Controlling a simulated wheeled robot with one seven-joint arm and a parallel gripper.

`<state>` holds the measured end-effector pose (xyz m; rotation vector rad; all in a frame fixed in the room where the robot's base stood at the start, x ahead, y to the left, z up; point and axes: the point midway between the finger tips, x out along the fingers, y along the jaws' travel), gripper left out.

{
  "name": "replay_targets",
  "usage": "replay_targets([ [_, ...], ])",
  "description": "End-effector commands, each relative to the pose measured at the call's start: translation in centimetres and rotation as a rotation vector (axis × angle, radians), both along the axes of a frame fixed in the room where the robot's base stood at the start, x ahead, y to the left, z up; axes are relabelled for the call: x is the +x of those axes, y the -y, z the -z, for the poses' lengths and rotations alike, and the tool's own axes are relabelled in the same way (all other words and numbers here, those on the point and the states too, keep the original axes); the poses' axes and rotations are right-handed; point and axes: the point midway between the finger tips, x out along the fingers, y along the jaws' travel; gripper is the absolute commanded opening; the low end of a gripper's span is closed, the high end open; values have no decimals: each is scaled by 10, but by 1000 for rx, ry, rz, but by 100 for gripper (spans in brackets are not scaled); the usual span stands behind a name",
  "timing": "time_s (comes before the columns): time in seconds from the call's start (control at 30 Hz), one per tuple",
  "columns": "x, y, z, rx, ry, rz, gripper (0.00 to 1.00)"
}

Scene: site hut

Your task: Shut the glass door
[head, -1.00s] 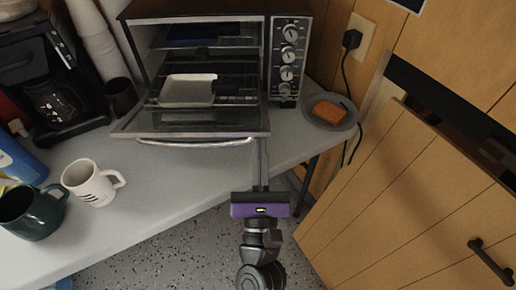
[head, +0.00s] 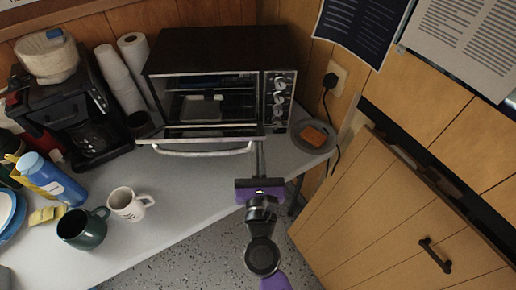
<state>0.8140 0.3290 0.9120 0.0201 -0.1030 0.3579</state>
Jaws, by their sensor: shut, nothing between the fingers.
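The toaster oven (head: 220,48) stands on the grey counter with its glass door (head: 200,132) folded down at the front. The door is open, and its exact angle is hard to tell. Its silver handle (head: 200,151) runs along the near edge. Behind the door, a pale tray (head: 200,108) sits on the rack inside the oven. My gripper (head: 258,146) is shut and empty. Its thin fingers point toward the oven at the door's right front corner, just right of the handle's end. Whether they touch the door cannot be told.
A plate (head: 313,147) with an orange-brown block (head: 314,137) is right of the oven. A white mug (head: 126,205), a green mug (head: 82,230) and a coffee maker (head: 75,110) stand left. A wooden panel with a handle (head: 435,256) closes the right side.

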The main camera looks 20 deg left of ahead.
Motion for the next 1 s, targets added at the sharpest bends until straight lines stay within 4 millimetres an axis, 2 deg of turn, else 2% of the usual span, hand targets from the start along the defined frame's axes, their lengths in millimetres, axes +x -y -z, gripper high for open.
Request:
replay_targets([
  [0.03, 2, -1, -8, -3, -14, 0, 0],
  [0.37, 16, -6, -29, -6, -11, 1, 0],
  [0.57, 31, -11, -46, -5, -10, 1, 0],
  [0.83, 69, -26, -77, -2, -8, 0, 0],
  [1.0, 94, -36, -90, -3, -8, -1, 0],
])
